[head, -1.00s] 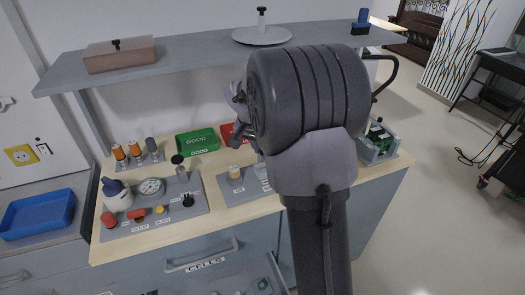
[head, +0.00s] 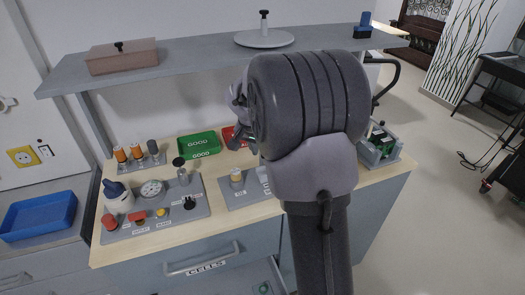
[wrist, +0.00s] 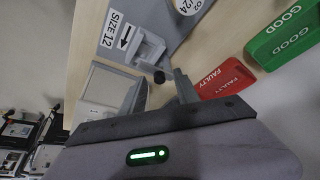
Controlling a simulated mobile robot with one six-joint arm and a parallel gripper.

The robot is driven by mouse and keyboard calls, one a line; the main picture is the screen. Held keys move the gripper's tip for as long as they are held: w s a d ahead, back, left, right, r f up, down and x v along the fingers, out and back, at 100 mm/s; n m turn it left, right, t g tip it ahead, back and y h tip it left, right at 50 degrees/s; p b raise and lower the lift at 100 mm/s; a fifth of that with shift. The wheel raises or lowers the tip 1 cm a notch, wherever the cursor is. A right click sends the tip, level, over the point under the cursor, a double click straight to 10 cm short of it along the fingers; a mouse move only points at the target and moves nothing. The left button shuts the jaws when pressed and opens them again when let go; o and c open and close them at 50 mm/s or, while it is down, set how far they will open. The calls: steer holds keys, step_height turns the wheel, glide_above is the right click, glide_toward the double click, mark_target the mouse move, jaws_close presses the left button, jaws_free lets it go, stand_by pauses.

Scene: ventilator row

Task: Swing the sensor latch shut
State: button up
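In the wrist view a pale grey bracket (wrist: 148,48) stands on a grey plate (wrist: 172,18) beside a "SIZE 12" label. A small black knob (wrist: 158,77) sits at its near end; this looks like the sensor latch, but I cannot tell how far it is swung. My gripper (wrist: 160,88) is open and empty, its two grey fingers apart. The knob shows just beyond the gap between the fingertips; contact is not clear. In the head view my arm hides most of the latch area, and the grey plate (head: 238,198) shows left of it.
A red FAULTY bin (wrist: 222,80) and a green GOOD bin (wrist: 288,38) lie right of my gripper in the wrist view. A grey-white box (wrist: 100,88) is close on the left. In the head view a shelf (head: 200,58) overhangs the bench, and a CELLS drawer (head: 205,262) is below.

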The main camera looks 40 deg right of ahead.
steer(key=p+v, duration=0.6)
steer(key=v, duration=1.1)
steer(key=shift+r, duration=0.25)
steer(key=shift+d, duration=0.1)
